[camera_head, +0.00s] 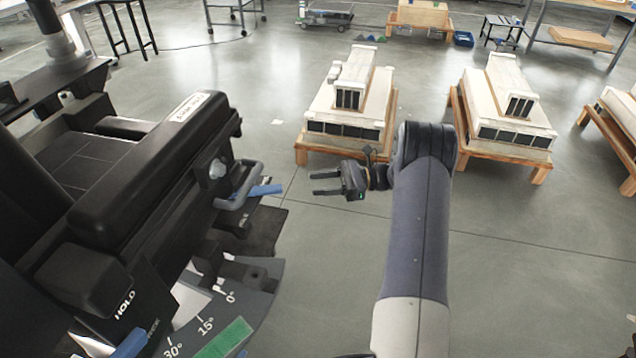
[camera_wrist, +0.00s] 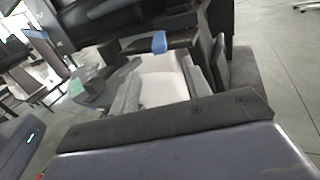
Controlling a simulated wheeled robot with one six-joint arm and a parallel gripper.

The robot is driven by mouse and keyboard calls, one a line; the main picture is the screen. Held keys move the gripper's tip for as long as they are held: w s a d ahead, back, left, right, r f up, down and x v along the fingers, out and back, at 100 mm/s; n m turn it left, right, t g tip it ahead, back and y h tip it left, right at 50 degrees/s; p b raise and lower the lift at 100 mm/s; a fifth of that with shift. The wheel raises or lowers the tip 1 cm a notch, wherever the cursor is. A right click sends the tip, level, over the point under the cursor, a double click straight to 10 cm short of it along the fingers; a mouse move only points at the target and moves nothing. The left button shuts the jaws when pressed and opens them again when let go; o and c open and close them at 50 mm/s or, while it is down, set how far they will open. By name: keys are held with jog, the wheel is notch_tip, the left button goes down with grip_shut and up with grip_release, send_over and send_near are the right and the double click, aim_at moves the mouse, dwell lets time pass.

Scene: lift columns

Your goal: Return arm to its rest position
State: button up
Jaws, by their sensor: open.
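My gripper (camera_head: 318,183) is open and empty in the head view, held above the grey floor with its two dark fingers pointing left. My arm rises from the bottom of the picture, bends at a dark joint, and the gripper sits to the left of that joint. A gap of floor lies between the fingertips and the grey handle (camera_head: 243,188) of a black machine on the left.
The black machine (camera_head: 150,170) fills the left, with an angle scale (camera_head: 225,305) below. Wooden stands with white lift columns (camera_head: 352,100) (camera_head: 505,95) stand behind my arm. Another stand (camera_head: 612,140) is at the right edge. The floor (camera_head: 310,260) between machine and arm is clear.

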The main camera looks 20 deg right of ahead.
aim_at(280, 187)
dwell(0.4)
jog(key=a, duration=0.3)
jog(key=w+a, duration=0.1)
jog(key=a, duration=0.3)
jog(key=a+b, duration=0.1)
jog(key=a, duration=0.2)
jog(key=shift+w+a, duration=0.3)
jog(key=shift+a, duration=0.1)
jog(key=shift+s+t, duration=0.25)
jog(key=shift+t, duration=0.05)
jog(key=shift+w, duration=0.1)
